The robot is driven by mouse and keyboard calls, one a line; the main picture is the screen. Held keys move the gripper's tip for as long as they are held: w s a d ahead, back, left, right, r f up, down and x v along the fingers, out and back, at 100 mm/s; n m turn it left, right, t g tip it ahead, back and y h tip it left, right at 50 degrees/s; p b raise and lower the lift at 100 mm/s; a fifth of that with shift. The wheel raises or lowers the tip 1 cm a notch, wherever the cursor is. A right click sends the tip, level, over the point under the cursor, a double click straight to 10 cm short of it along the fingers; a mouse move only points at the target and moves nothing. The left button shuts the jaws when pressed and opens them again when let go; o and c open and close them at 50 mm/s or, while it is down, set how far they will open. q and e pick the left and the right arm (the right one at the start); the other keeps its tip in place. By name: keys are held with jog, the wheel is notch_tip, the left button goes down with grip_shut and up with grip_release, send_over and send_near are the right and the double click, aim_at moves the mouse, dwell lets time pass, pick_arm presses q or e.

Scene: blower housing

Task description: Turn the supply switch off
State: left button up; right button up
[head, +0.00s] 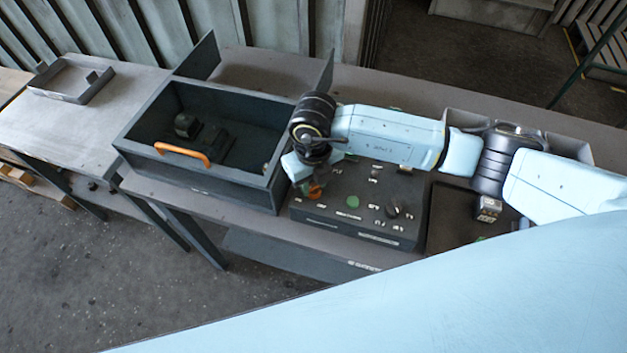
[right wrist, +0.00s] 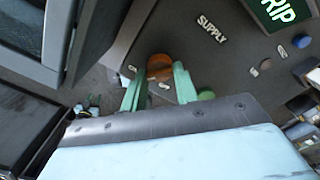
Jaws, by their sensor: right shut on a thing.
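The supply switch is an orange-brown knob (head: 315,190) on the left part of a dark control panel (head: 345,205) in the head view. In the right wrist view the knob (right wrist: 159,65) sits below the white SUPPLY lettering (right wrist: 212,28). My right gripper (right wrist: 160,76) reaches down to the panel with its two pale green fingers on either side of the knob, shut on it. In the head view the right gripper (head: 310,176) partly covers the switch. The fingers hide part of the knob and its markings. My left gripper is not in view.
An open dark box (head: 200,183) with an orange handle (head: 182,153) stands just left of the panel. A shallow grey tray (head: 70,82) lies on the far-left table. Other knobs and buttons, one a green button (right wrist: 207,95), sit close to the switch.

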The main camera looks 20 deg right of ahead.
jog(key=n+b, duration=0.2)
jog(key=shift+f+n, duration=0.1)
jog(key=shift+n, duration=0.3)
jog(key=n+b, duration=1.2)
jog(key=b, duration=0.2)
jog(key=shift+n+b, duration=1.4)
jog(key=shift+r, duration=0.2)
jog(key=o, duration=1)
jog(key=shift+c, duration=0.2)
